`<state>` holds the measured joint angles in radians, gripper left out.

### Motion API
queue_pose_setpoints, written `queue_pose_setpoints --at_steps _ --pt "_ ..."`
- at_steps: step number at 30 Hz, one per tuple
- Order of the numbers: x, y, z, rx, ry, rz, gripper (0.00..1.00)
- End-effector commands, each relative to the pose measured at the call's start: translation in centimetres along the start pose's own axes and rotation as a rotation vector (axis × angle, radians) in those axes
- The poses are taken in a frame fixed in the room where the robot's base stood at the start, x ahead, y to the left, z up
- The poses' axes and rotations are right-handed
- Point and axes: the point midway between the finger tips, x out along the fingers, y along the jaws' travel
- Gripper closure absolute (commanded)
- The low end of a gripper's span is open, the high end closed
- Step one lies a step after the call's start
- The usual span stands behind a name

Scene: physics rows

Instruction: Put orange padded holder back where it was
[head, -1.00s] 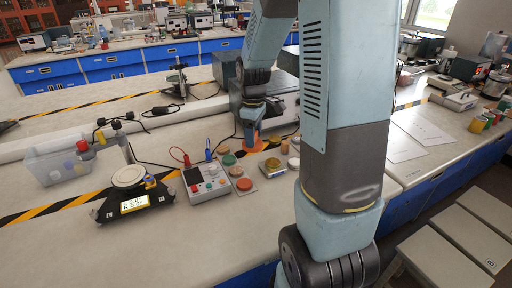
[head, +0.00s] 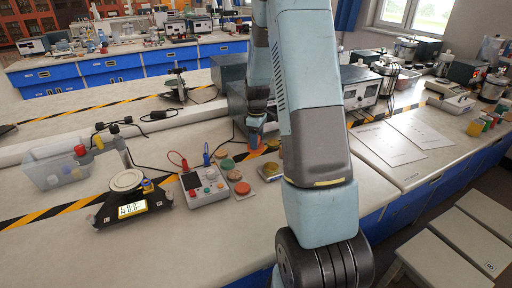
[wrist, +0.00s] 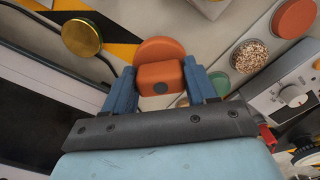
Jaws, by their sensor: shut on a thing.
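My gripper (wrist: 172,85) is shut on the orange padded holder (wrist: 160,78), whose block-shaped part sits between the two blue fingers in the wrist view. A round orange disc (wrist: 158,48) shows right behind the block; I cannot tell whether it is part of the holder. In the head view my gripper (head: 256,128) is low over the bench, behind the pads, with a bit of the orange holder (head: 255,141) showing below the fingers. Whether the holder touches the bench is not clear.
A gold disc (wrist: 82,36) also lies near. A balance (head: 130,208) and clear bin (head: 42,168) stand further left. Papers (head: 388,143) lie right.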

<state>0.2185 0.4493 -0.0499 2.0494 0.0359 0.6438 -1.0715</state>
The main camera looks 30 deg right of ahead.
Motion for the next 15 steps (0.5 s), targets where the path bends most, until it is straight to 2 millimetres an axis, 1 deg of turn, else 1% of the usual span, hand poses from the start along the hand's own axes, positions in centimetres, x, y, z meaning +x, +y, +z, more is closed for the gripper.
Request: queue_pose_setpoints --at_steps 8,15 --pt "1.2 1.0 -0.2 0.001 0.000 0.000 0.73" --pt "4.1 1.0 -0.2 0.000 -0.001 -0.001 0.73"
